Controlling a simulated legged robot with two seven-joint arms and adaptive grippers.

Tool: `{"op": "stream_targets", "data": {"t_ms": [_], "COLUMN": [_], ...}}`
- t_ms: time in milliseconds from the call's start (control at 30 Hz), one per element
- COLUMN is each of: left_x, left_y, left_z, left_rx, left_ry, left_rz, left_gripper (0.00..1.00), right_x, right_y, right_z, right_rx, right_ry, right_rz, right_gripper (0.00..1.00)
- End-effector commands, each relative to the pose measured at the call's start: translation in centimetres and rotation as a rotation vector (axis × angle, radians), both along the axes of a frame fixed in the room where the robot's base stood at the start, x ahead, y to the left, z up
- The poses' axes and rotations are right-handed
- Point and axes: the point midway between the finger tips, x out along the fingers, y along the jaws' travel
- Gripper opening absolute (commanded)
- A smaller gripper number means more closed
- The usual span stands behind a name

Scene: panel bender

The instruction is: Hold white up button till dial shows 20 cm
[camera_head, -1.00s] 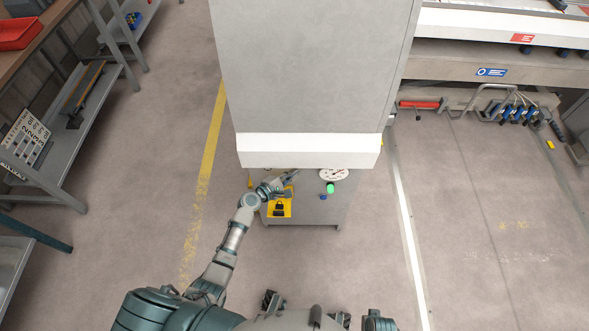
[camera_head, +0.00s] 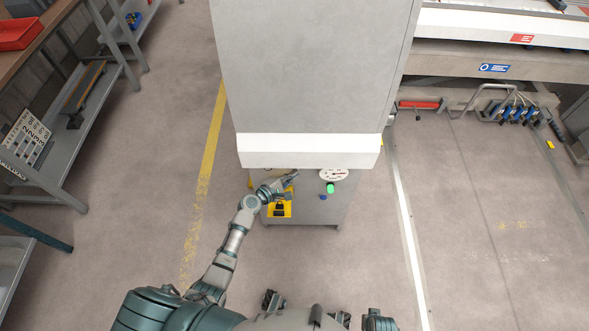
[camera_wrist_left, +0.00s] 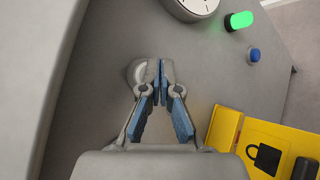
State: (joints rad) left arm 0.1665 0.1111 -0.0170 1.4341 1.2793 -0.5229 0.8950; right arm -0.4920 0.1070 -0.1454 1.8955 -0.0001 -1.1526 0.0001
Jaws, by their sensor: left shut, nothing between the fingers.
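My left gripper (camera_head: 294,176) is at the front panel of the grey machine, just left of the dial. In the left wrist view its fingers (camera_wrist_left: 161,70) are shut with nothing between them. A pale round button (camera_wrist_left: 136,74) shows behind and left of the fingertips, partly covered by them; this looks like the white up button. I cannot tell whether the fingertips touch it. The white dial (camera_head: 333,174) is partly under the cover edge, and its lower rim also shows in the left wrist view (camera_wrist_left: 197,6). Its reading is too small to tell.
A lit green button (camera_wrist_left: 239,21) and a blue button (camera_wrist_left: 254,55) sit right of the fingers. A yellow padlock plate (camera_head: 279,209) is below the gripper. The machine's white cover edge (camera_head: 308,150) overhangs the panel. Shelves (camera_head: 60,130) stand at left.

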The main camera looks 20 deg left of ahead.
Motion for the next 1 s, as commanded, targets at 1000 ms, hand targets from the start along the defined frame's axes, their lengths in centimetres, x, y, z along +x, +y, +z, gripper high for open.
{"op": "stream_targets", "data": {"t_ms": [1000], "left_x": [-5.3], "left_y": [-1.6], "left_z": [0.1], "left_rx": [-0.001], "left_ry": [0.001], "left_rz": [0.000], "left_gripper": [0.00], "right_x": [0.5], "right_y": [-0.1], "right_z": [2.1], "right_rx": [-0.001], "right_ry": [-0.013], "right_rz": [0.000], "right_gripper": [0.00]}}
